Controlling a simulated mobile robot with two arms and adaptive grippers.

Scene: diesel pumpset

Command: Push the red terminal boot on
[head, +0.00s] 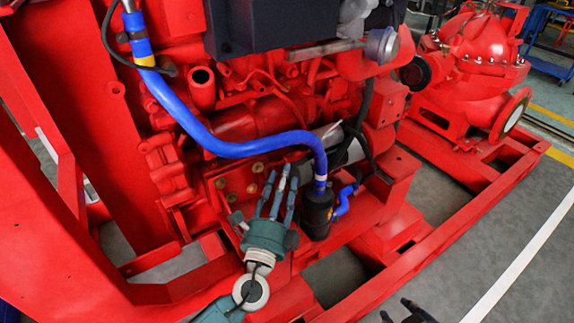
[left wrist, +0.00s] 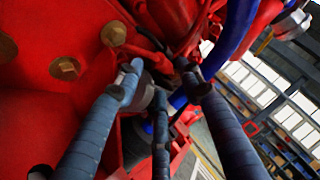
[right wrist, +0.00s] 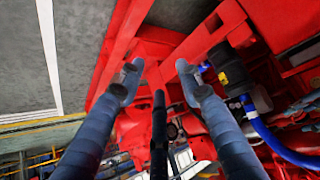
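My left gripper (head: 282,176) reaches up from the bottom of the head view to the engine's side, its fingertips just below the silver starter-like cylinder (head: 328,137). In the left wrist view its fingers (left wrist: 163,82) are spread around a small gap. A greyish rounded part and red engine parts show beyond them, and nothing is clearly gripped. I cannot make out the red terminal boot against the red engine. My right gripper (right wrist: 158,75) is open and empty. Only its tips (head: 408,312) show at the bottom edge of the head view.
A blue hose (head: 205,138) runs across the engine to a black canister (head: 317,213), close right of the left gripper. Black cables (head: 364,115) hang by the cylinder. The red base frame (head: 440,240) lies low on the right. Grey floor (head: 520,245) beyond is clear.

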